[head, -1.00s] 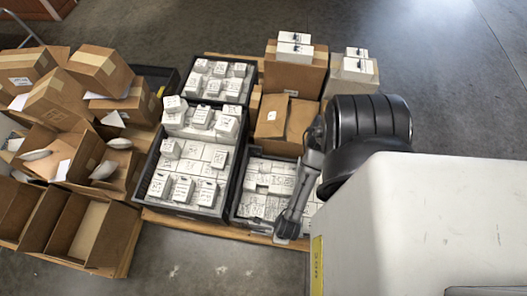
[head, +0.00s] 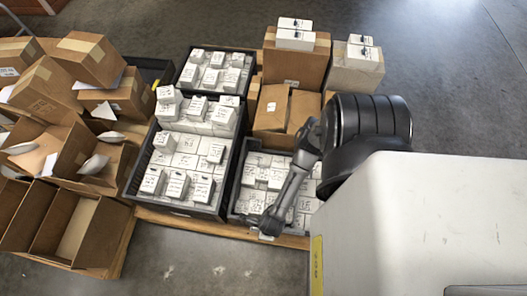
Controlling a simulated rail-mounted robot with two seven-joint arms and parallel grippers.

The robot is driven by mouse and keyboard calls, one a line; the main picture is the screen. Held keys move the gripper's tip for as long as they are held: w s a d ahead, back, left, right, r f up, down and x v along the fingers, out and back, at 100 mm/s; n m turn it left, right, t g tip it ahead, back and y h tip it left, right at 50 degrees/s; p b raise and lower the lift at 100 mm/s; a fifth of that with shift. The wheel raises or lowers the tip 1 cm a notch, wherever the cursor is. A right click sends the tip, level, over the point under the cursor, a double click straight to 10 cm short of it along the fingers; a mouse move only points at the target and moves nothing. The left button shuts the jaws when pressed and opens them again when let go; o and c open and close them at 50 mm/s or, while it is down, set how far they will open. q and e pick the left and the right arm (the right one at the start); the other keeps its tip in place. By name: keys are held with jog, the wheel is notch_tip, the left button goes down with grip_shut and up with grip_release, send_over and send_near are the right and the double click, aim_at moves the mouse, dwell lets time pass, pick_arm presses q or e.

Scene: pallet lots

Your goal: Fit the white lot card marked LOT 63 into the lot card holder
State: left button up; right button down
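My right gripper (head: 269,223) is at the end of the dark grey arm that comes in from the right. It is over the front part of the right-hand black crate (head: 233,207). Its fingers are too small and dark to tell open from shut. A small pale patch shows at its tip; I cannot tell whether it is a card. No marking LOT 63 can be read, and I cannot make out the lot card holder. My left gripper is not in view.
A larger black crate (head: 133,184) and a rear black crate (head: 184,76) hold white labelled boxes. Brown cartons stand behind (head: 297,66) and open cartons crowd the left (head: 22,215).

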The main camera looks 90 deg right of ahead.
jog(key=shift+f, duration=0.1)
jog(key=c, duration=1.3)
grip_release()
